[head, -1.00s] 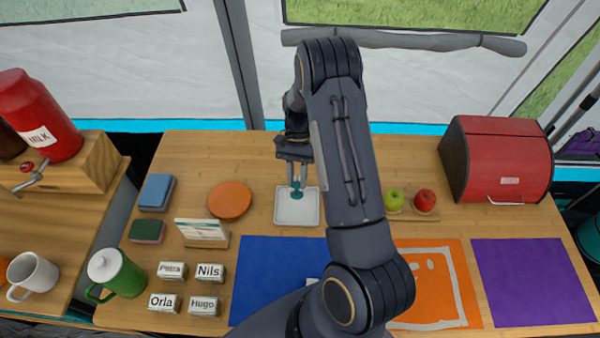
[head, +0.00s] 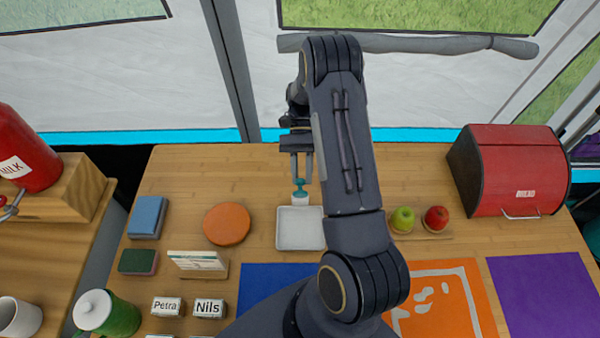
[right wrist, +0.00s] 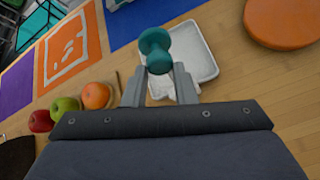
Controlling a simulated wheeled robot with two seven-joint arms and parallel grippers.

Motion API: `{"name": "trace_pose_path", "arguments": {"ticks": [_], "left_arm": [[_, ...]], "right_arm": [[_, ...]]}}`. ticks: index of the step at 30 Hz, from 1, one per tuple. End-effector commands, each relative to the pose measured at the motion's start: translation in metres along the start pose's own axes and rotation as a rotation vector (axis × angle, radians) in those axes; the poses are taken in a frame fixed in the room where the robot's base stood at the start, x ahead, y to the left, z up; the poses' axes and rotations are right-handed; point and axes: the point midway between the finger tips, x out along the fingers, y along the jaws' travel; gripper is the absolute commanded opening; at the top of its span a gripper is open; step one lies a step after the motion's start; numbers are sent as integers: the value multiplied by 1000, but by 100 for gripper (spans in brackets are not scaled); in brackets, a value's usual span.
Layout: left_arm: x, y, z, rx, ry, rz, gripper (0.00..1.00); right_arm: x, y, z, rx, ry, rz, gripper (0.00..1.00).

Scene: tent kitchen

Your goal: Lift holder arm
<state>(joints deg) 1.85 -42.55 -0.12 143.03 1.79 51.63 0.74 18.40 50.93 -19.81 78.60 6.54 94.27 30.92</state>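A small tool with a teal knob (head: 299,184) and a white lower part is at the tips of my right gripper (head: 301,172). In the right wrist view the teal knob (right wrist: 156,50) stands between the two fingers, which look closed on it. It appears to hang above the back edge of the white tray (head: 288,242), clear of its floor. The tray also shows behind the knob in the right wrist view (right wrist: 206,62). My right arm covers the tray's right side in the head view. My left gripper is in neither view.
An orange disc (head: 227,223) lies left of the tray, with a card stand (head: 199,263) nearer. Apples (head: 403,219) and a red bread box (head: 507,170) are to the right. Blue (head: 262,282), orange (head: 473,299) and purple (head: 541,290) mats lie in front.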

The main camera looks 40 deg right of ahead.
Motion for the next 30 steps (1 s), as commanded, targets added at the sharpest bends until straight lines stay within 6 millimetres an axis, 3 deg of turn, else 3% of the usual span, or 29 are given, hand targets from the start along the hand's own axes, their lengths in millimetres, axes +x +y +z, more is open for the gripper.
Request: {"name": "trace_pose_path", "arguments": {"ticks": [7,17,26,30], "left_arm": [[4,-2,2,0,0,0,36],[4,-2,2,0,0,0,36],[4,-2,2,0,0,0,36],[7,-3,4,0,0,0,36]], "right_arm": [[2,-8,-4,-7,13,-16,2],[3,-6,-4,-4,9,-11,46],[2,-5,-4,-3,8,-9,47],[-12,-6,-5,-3,11,-11,47]]}}
